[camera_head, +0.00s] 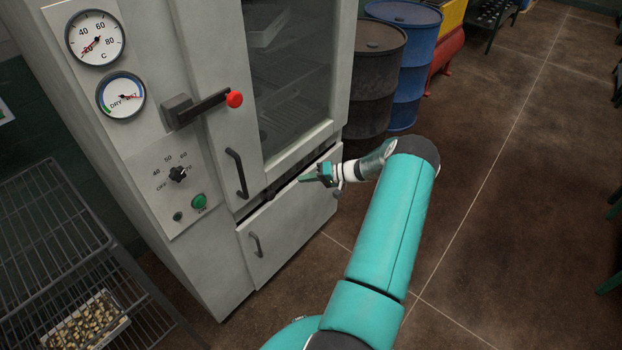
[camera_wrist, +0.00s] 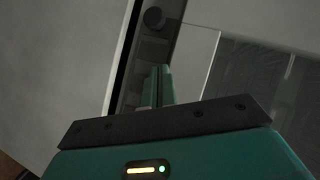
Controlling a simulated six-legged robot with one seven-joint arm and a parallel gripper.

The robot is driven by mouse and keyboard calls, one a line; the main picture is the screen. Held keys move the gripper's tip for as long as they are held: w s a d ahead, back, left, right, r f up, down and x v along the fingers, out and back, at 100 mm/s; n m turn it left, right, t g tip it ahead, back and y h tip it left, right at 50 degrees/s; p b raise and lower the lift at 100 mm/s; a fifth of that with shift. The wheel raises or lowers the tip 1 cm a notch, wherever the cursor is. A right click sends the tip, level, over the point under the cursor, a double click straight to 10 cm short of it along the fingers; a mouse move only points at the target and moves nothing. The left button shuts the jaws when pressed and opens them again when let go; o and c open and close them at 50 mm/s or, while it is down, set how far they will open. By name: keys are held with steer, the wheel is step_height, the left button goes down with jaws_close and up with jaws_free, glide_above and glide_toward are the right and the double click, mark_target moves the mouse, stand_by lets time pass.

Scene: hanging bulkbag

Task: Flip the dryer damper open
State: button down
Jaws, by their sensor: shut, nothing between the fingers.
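The dryer is a tall grey cabinet (camera_head: 140,178). On its front a dark lever with a red ball knob (camera_head: 234,99) sticks out to the right from a dark block (camera_head: 176,109). I take this lever to be the damper; no label on it is readable. My gripper (camera_head: 303,179) is shut and empty, to the right of and below the red knob and apart from it. It is by the gap between the glass door and the lower panel. In the wrist view the closed fingers (camera_wrist: 155,88) point at a dark strip with a round dark part (camera_wrist: 153,19); the red knob is not visible there.
The glass door (camera_head: 294,70) has a dark handle (camera_head: 237,173), and the lower panel (camera_head: 283,228) has a smaller one. Gauges, a dial (camera_head: 177,173) and a green button (camera_head: 199,201) are on the left. A wire rack (camera_head: 70,235) stands left.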

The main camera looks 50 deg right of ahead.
steer(key=w+a+f, duration=0.3)
steer(key=w+a, duration=0.1)
steer(key=a, duration=0.2)
steer(key=shift+w+a+f, duration=0.25)
steer(key=shift+w, duration=0.1)
steer(key=shift+a, duration=2.2)
steer(key=shift+d+r, duration=0.1)
